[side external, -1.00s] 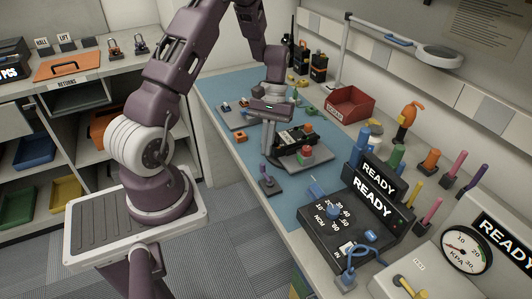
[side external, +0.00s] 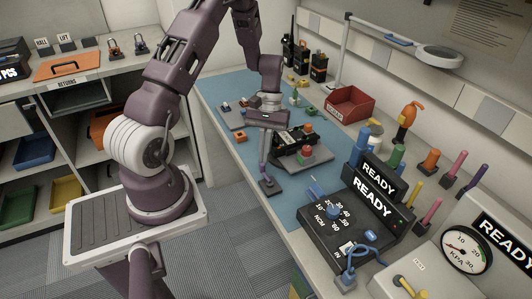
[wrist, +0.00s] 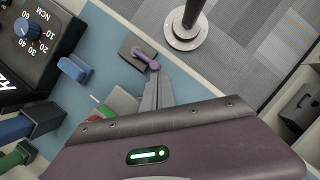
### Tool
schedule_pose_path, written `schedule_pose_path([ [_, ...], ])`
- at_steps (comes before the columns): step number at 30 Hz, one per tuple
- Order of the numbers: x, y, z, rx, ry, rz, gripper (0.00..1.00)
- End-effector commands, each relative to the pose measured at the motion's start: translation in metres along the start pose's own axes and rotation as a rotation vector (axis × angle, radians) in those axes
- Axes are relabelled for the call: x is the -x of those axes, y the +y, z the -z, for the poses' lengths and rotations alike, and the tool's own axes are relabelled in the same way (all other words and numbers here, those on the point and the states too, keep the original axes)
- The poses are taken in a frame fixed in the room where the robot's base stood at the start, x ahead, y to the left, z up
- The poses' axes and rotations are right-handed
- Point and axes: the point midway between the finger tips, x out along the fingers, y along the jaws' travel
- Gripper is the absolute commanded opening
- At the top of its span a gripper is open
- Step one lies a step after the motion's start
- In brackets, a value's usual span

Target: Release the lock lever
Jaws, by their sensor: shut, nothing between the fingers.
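A small purple lever (side external: 267,182) stands on a dark grey base plate at the front edge of the blue mat; I take it to be the lock lever. In the wrist view the lever (wrist: 147,60) lies across its base, its rounded knob end close to my fingertips. My gripper (side external: 263,174) points down with its fingers shut and empty, right at the lever. In the wrist view my gripper (wrist: 160,77) has its tips just beside the knob. I cannot tell whether they touch. The fingers partly hide the lever in the side view.
A grey fixture (side external: 320,156) with a black radio (side external: 290,137) and a red-and-green piece sits right behind my fingers. A black torque box (side external: 343,232) with a blue knob stands to the right. The mat's edge and the floor are close in front.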

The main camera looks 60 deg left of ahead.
Motion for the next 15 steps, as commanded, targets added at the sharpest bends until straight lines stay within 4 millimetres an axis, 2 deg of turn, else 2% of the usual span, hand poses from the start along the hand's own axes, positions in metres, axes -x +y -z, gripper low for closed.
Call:
schedule_pose_path([
  [8, -0.001, -0.005, -0.003, 0.065, -0.002, -0.026, 0.00],
  [15, -0.003, -0.014, -0.009, 0.213, -0.004, -0.085, 0.00],
])
